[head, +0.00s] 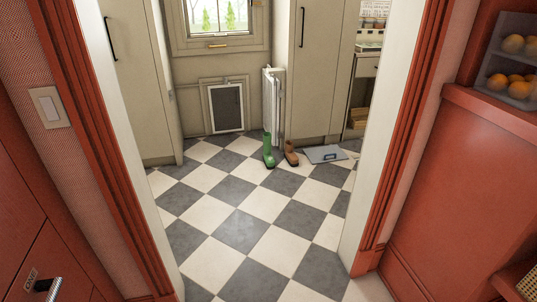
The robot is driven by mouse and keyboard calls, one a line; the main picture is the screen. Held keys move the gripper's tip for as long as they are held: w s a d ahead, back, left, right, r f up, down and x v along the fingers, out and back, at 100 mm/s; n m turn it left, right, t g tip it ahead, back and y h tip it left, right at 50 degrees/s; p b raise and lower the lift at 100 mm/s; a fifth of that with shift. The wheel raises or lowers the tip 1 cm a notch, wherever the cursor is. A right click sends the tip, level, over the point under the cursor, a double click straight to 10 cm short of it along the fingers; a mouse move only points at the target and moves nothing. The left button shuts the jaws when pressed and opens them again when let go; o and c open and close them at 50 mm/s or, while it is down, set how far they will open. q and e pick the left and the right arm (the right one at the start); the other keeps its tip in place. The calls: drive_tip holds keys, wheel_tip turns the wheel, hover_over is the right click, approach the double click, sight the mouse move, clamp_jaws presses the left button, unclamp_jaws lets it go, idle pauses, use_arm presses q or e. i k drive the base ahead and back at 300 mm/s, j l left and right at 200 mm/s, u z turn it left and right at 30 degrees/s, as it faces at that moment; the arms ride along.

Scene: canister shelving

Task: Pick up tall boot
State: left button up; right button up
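A tall green boot (268,152) stands upright on the checkered floor beyond the doorway, near the foot of a white radiator. A shorter brown boot or shoe (291,155) stands just to its right, with a small gap between them. Neither of my grippers is in view.
The doorway has a red frame (390,130) and pale inner jambs. The checkered floor (240,230) is clear up to the boots. A white radiator (273,105) stands behind the green boot. A grey flat panel (325,154) lies to the right. Tall cabinets (310,75) line the back.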

sight(270, 161)
drive_tip(key=i+l, duration=0.15)
drive_tip(key=i, duration=2.45)
drive_tip(key=i+l, duration=0.15)
drive_tip(key=i, duration=2.5)
drive_tip(key=k+l+z, duration=0.05)
drive_tip(key=l, duration=0.05)
